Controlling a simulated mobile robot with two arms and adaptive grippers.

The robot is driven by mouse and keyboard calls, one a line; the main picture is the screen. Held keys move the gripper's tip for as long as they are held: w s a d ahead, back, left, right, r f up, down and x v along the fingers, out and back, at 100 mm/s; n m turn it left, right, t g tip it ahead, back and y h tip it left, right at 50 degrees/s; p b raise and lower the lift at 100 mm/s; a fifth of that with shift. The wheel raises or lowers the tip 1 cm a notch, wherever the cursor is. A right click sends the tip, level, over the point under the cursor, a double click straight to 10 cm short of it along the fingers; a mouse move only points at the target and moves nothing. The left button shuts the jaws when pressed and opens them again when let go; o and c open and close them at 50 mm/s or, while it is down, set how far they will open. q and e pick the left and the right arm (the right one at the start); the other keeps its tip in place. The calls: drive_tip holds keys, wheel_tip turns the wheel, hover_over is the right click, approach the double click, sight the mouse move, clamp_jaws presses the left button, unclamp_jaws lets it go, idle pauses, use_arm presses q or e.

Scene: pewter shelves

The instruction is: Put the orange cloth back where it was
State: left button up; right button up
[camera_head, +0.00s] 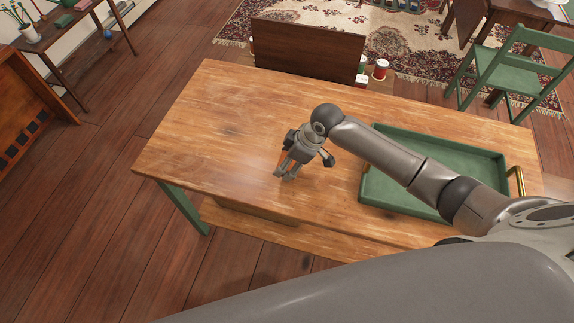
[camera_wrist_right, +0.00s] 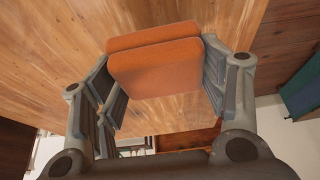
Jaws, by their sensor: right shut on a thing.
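The orange cloth (camera_wrist_right: 155,68) is a folded pad between the two fingers of my right gripper (camera_wrist_right: 160,85) in the right wrist view. The gripper is shut on it. In the head view the right gripper (camera_head: 287,172) is over the left-middle part of the wooden table (camera_head: 210,120), and only a sliver of orange shows at its fingers. I cannot tell whether the cloth touches the tabletop. My left gripper is not in view.
A green tray (camera_head: 400,137) with a brass handle (camera_head: 517,181) sits on the table's right side, partly behind my right arm. A dark wooden panel (camera_head: 305,50) stands behind the table's far edge, near red-and-white spools (camera_head: 380,69). The table's left part is clear. A green chair (camera_head: 505,70) stands at back right.

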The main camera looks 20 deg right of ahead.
drive_tip(key=shift+w+a+f, duration=0.1)
drive_tip(key=shift+w+f, duration=0.15)
drive_tip(key=shift+f, duration=0.15)
wheel_tip(320, 180, down, 3)
drive_tip(key=shift+r+p, duration=0.15)
drive_tip(key=shift+p, duration=0.25)
drive_tip(key=shift+f, duration=0.2)
drive_tip(key=shift+f, duration=0.2)
drive_tip(key=o, duration=0.9)
drive_tip(key=shift+r, duration=0.1)
